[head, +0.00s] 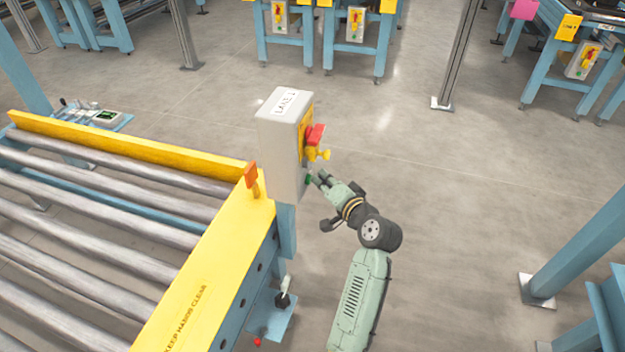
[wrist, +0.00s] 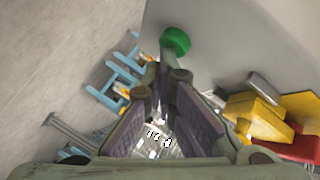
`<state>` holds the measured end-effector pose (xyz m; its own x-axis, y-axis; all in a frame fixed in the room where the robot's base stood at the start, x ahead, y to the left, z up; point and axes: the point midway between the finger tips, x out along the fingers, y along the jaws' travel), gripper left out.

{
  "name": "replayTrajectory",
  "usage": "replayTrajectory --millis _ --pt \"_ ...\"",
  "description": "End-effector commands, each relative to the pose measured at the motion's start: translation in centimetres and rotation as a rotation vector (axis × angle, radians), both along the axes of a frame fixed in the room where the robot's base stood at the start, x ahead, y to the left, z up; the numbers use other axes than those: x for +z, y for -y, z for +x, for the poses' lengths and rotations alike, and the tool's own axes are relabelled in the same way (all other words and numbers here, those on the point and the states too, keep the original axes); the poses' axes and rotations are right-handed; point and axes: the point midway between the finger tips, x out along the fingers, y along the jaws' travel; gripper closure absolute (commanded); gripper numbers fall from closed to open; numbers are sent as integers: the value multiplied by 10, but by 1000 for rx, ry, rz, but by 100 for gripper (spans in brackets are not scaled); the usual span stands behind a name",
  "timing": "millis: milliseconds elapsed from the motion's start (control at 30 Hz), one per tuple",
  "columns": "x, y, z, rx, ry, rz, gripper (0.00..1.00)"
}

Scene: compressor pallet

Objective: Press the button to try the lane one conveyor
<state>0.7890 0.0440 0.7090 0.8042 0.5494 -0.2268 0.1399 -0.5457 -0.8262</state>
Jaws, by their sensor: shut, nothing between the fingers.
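The grey control box (head: 283,145) marked LANE 1 stands on a blue post at the corner of the roller conveyor (head: 110,200). Low on its right-hand face is a green button (head: 309,180), which also shows as a green disc in the wrist view (wrist: 175,40). My gripper (head: 321,180) is shut and empty, its fingertips pointing at the face close to the green button. In the wrist view the tips of my gripper (wrist: 166,66) appear right by the lower left edge of the button. I cannot tell whether they touch it.
A red knob (head: 315,135) and a yellow part (head: 319,154) stick out of the box above the green button. An orange piece (head: 251,175) stands on the yellow conveyor rail (head: 205,285). A blue post (head: 585,240) rises at right. The floor between is clear.

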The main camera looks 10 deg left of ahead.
Motion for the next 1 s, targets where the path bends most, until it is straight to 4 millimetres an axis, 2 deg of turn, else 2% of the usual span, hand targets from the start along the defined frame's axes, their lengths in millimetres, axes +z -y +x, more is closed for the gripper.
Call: replayTrajectory --millis 433,800,1000 --pt "0 -2 0 3 -2 1 100" --pt "0 15 -4 1 -1 0 100" --pt "0 16 -4 2 0 0 100"
